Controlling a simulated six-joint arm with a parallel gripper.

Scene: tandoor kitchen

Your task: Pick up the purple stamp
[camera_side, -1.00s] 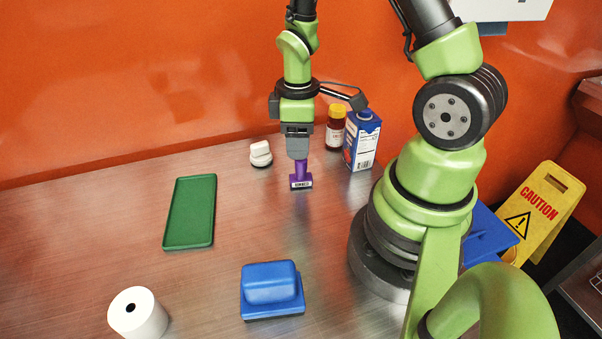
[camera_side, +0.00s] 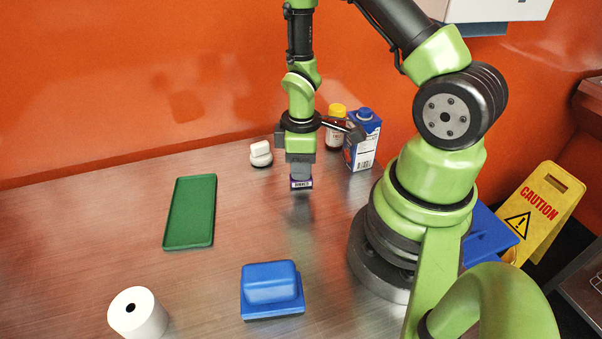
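The purple stamp (camera_side: 301,184) stands upright on the steel table, its white label facing the camera. Only its lower base shows. My gripper (camera_side: 301,174) points straight down over it, and its grey fingers hide the handle. The fingers are down close to the top of the stamp's base. Whether they are shut on the handle cannot be seen from here.
A green tray (camera_side: 190,212) lies left; a blue block-shaped object (camera_side: 271,289) and a white paper roll (camera_side: 137,314) are in front. Table around the stamp is clear.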

